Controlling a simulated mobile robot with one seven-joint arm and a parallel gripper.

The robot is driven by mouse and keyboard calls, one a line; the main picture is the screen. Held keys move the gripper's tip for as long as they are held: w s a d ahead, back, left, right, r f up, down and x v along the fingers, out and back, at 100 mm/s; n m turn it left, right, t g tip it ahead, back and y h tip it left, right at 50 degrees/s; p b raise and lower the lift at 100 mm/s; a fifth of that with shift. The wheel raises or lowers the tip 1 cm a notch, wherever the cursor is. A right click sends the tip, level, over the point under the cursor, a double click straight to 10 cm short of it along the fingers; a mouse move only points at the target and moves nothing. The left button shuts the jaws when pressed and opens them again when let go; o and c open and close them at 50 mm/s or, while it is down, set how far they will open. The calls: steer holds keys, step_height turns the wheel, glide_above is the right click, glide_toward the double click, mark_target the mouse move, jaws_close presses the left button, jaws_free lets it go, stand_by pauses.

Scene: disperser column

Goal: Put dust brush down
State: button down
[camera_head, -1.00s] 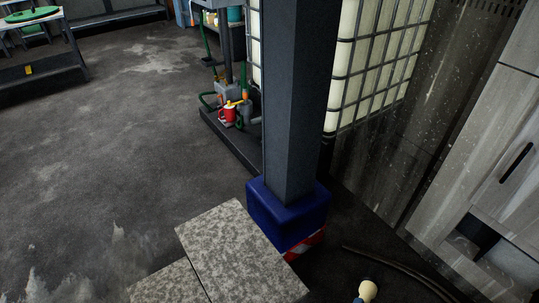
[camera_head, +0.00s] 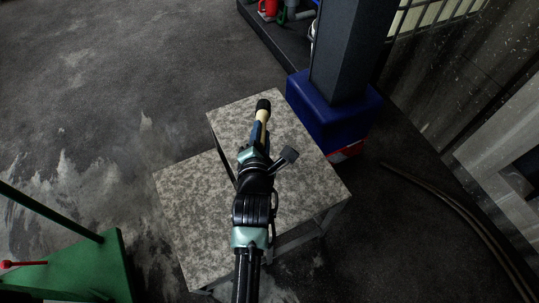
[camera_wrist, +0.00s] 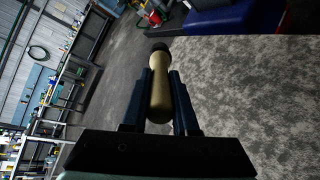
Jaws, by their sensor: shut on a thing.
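The dust brush (camera_head: 263,115) has a pale cream handle and a dark end. My gripper (camera_head: 257,133) is shut on it, over the grey speckled stepped table. In the wrist view the brush (camera_wrist: 160,88) lies between the two dark blue fingers of my gripper (camera_wrist: 160,95) and points away from the wrist. The speckled tabletop (camera_head: 313,172) lies beneath, with a lower tier (camera_head: 185,205) to its left. I cannot tell whether the brush touches the top.
A grey column with a blue padded base (camera_head: 332,112) stands just behind the table's right side. A green object (camera_head: 95,262) with a red handle is at the lower left. Dark hoses (camera_head: 450,200) lie on the floor at right. The floor at left is open.

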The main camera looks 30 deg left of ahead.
step_height(320, 180, down, 9)
steer(key=b, duration=0.3)
steer(key=shift+f, duration=0.1)
steer(key=shift+f+b, duration=0.15)
steer(key=shift+b, duration=0.25)
steer(key=c, duration=0.7)
jaws_free()
steer(key=shift+r, duration=0.25)
steer(key=p+v, duration=0.5)
steer(key=v, duration=0.7)
steer(key=shift+f, duration=0.15)
